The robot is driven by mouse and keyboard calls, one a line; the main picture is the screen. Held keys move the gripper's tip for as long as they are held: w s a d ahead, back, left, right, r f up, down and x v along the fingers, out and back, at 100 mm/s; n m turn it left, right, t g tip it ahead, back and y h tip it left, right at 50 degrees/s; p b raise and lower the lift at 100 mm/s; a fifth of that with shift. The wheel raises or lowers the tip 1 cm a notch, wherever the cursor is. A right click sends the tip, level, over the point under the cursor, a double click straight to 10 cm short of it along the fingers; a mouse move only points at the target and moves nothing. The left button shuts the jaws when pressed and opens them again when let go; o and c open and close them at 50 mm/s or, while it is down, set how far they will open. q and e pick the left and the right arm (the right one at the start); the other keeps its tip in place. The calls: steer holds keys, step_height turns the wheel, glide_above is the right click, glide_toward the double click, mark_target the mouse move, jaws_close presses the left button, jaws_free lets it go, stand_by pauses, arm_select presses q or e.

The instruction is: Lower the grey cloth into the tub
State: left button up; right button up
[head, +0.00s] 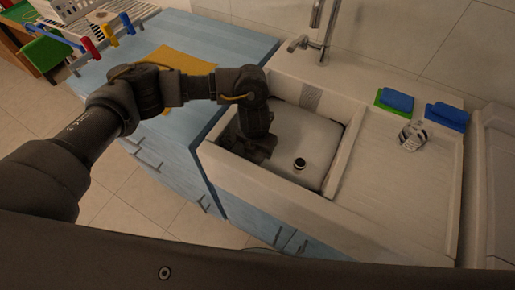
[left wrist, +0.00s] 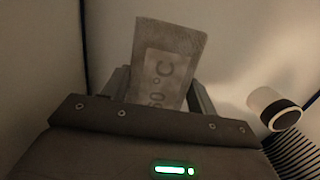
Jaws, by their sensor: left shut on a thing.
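The tub is the white sink basin (head: 328,129). My left gripper (head: 257,150) reaches down into its left side, in the head view. In the left wrist view, the gripper (left wrist: 158,92) is shut on the grey cloth (left wrist: 168,58), a flat pale piece with "°C" print, which stands out beyond the fingers. The cloth is hidden by my arm and gripper in the head view. Basin walls surround it in the wrist view. My right gripper is not in view.
A round dark-topped piece (head: 299,163) stands on the basin floor, right of the gripper. A tap (head: 318,40) rises behind. Blue sponges (head: 396,101) and a small jar (head: 412,135) sit on the drainboard. A yellow cloth (head: 182,62) lies on the blue counter.

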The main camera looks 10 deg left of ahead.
arm_select(q)
steer(key=o, duration=1.2)
steer(key=shift+r, duration=0.25)
steer(key=r, duration=0.6)
steer(key=s+r, duration=0.1)
steer(key=r, duration=0.2)
steer(key=shift+a+r+p, duration=0.2)
steer(key=shift+p, duration=0.1)
steer(key=shift+s+r, duration=0.1)
steer(key=shift+r, duration=0.35)
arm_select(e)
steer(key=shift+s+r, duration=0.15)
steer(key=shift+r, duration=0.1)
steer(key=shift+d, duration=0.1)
